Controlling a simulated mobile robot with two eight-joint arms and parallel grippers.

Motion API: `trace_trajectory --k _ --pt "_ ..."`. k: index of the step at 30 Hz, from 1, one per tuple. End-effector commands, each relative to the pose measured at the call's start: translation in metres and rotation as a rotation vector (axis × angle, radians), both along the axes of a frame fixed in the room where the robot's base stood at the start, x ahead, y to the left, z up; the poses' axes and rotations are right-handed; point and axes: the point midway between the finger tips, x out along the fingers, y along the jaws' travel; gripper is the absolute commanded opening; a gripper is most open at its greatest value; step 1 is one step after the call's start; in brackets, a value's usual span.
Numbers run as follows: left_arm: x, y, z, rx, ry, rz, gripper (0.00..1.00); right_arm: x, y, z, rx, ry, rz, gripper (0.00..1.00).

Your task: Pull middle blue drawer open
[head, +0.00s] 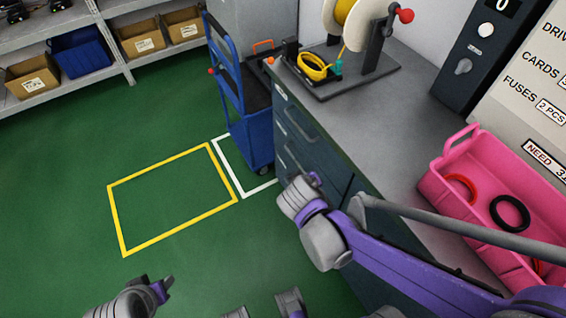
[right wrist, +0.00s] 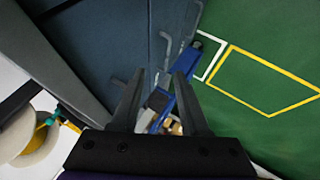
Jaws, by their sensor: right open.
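The dark blue drawer cabinet (head: 290,118) stands under the grey worktop, with bar handles on its front. The drawer fronts look flush; the lower part is hidden behind my right arm in the head view. In the right wrist view the blue drawer front (right wrist: 110,40) fills the upper left, and a bar handle (right wrist: 166,45) lies beyond the fingertips. My right gripper (right wrist: 160,82) is open and empty, close to the cabinet front; it also shows in the head view (head: 315,178). My left gripper (head: 170,284) is low over the floor, away from the cabinet; its jaw gap is unclear.
A blue cart (head: 250,130) stands just beyond the cabinet. A pink bin (head: 470,210) with rings and a cable spool stand (head: 345,85) sit on the worktop. Shelves with boxes (head: 140,38) line the back. The green floor with a yellow outline (head: 180,235) is clear.

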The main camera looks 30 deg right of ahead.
Motion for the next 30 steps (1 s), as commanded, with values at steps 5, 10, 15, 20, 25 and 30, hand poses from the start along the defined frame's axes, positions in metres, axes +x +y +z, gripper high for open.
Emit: trace_trajectory --k 5,10,15,20,25,30 --pt "-0.003 0.0 -0.047 0.0 0.015 0.0 0.47 0.045 -0.018 -0.06 -0.234 -0.045 0.054 0.45" --pt "-0.002 0.0 -0.087 0.0 0.029 0.0 0.47 0.083 -0.024 -0.113 -0.458 -0.104 0.12 0.45" --pt "0.001 0.0 -0.124 0.0 0.041 0.0 0.47 0.109 -0.019 -0.164 -0.658 -0.164 0.189 0.45" --pt "0.003 0.0 -0.144 0.0 0.048 0.0 0.47 0.12 -0.011 -0.192 -0.781 -0.207 0.239 0.45" --pt "0.003 0.0 -0.147 0.0 0.049 0.0 0.47 0.124 -0.008 -0.199 -0.828 -0.226 0.258 0.45" --pt "0.002 0.0 -0.133 0.0 0.044 0.0 0.47 0.133 -0.016 -0.197 -0.832 -0.227 0.256 0.45"
